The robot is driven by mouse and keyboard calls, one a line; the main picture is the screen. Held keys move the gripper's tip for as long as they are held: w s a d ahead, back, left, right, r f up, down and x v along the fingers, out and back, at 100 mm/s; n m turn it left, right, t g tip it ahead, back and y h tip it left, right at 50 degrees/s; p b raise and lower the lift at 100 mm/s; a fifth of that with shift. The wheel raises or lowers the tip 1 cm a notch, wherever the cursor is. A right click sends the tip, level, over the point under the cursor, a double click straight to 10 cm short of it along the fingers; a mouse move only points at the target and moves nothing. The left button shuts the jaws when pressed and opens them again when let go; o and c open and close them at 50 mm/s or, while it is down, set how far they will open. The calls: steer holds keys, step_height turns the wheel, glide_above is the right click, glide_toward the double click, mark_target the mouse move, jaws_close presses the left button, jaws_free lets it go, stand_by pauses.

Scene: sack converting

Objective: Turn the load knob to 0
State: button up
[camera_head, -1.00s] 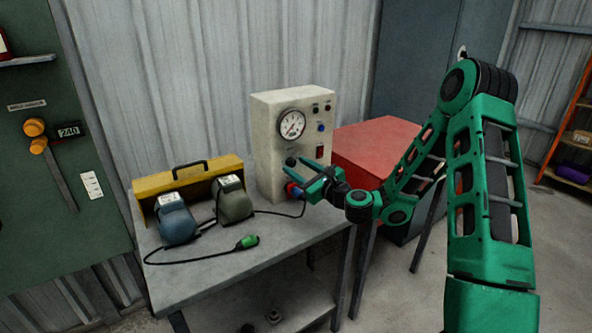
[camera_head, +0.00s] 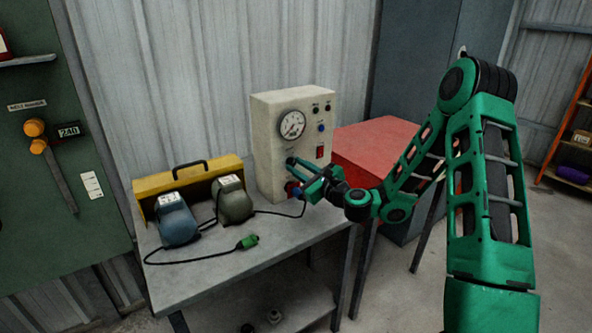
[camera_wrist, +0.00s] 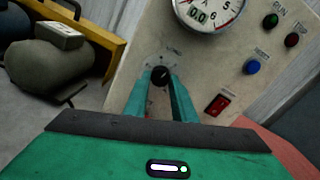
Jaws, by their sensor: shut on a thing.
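The load knob (camera_wrist: 160,75) is a small black round knob on the front of a beige control box (camera_head: 264,150). My gripper (camera_wrist: 160,88) is shut on the knob, with one green finger on each side of it in the wrist view. In the head view my gripper (camera_head: 295,170) reaches the lower front of the box and hides the knob. A light pointer mark shows on the knob; the scale around it is too faint to read. The round dial gauge (camera_head: 292,125) sits above the knob; its small display in the wrist view seems to read 0.0.
A red rocker switch (camera_wrist: 217,104), a blue button (camera_wrist: 253,67), and green and red lamps sit right of the knob.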

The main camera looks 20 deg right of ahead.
steer(key=n, duration=0.7)
steer(key=shift+n, duration=0.4)
steer(key=n, duration=0.4)
steer(key=shift+r+h, duration=0.1)
steer(key=shift+h, duration=0.3)
steer(key=n, duration=0.3)
steer(key=shift+a+n, duration=0.1)
steer(key=shift+n, duration=0.3)
steer(key=n, duration=0.6)
steer(key=shift+s+a+n+h, duration=0.1)
steer(key=shift+n+h, duration=0.2)
steer(key=shift+n, duration=0.1)
steer(key=n, duration=0.6)
